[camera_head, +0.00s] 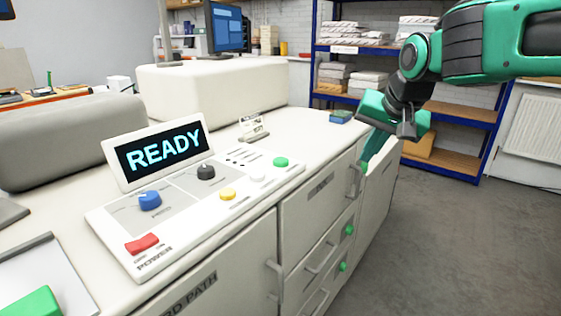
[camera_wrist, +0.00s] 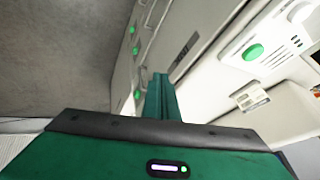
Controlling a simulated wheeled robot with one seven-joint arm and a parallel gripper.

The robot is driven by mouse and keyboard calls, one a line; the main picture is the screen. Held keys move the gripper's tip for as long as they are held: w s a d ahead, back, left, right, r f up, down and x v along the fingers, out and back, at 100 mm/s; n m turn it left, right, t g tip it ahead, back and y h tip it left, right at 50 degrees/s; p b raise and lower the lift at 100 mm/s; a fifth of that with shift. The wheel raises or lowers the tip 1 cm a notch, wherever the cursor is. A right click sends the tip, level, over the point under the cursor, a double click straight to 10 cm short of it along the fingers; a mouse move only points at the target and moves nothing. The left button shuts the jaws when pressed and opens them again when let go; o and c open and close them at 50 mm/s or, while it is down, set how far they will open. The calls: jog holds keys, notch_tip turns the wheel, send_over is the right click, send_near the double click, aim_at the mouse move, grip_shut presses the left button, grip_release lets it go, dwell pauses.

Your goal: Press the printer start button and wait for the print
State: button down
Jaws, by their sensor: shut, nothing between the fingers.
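The printer's control panel (camera_head: 215,222) lies on the white machine top, with a screen (camera_head: 160,150) reading "READY". A green button (camera_head: 281,162) sits at the panel's far right corner; it also shows in the wrist view (camera_wrist: 254,52) at the upper right. Beside it are a white button (camera_head: 256,174), a yellow button (camera_head: 228,194), a black knob (camera_head: 206,171), a blue knob (camera_head: 149,200) and a red power switch (camera_head: 142,244). My gripper (camera_head: 367,165) is shut and empty, pointing down right of the panel, apart from the green button. Its closed fingers (camera_wrist: 161,98) show in the wrist view.
Drawers with handles and green round knobs (camera_head: 348,230) line the machine's front. A small card stand (camera_head: 253,128) and a blue item (camera_head: 341,116) stand on the top. A blue shelf rack (camera_head: 440,105) holds paper stacks behind. The floor (camera_head: 450,240) at right is clear.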

jog(key=w+a+r+y, duration=0.1)
jog(key=a+r, duration=0.2)
jog(key=a, duration=0.3)
jog(key=w+a+r+t+y, duration=0.1)
jog(key=w+a+r, duration=0.1)
jog(key=a, duration=0.5)
jog(key=w+a+r+n+y, duration=0.1)
jog(key=a+r, duration=0.2)
jog(key=a, duration=0.3)
jog(key=shift+w+a+r+t, duration=0.2)
jog(key=shift+w+r+t, duration=0.1)
jog(key=shift+t, duration=0.1)
send_over(283, 162)
jog(key=f, duration=0.6)
jog(key=shift+w+d+f, duration=0.1)
jog(key=shift+w+f, duration=0.1)
jog(key=shift+f, duration=1.2)
jog(key=shift+f, duration=0.2)
jog(key=shift+s+f, duration=0.1)
jog(key=shift+f, duration=0.1)
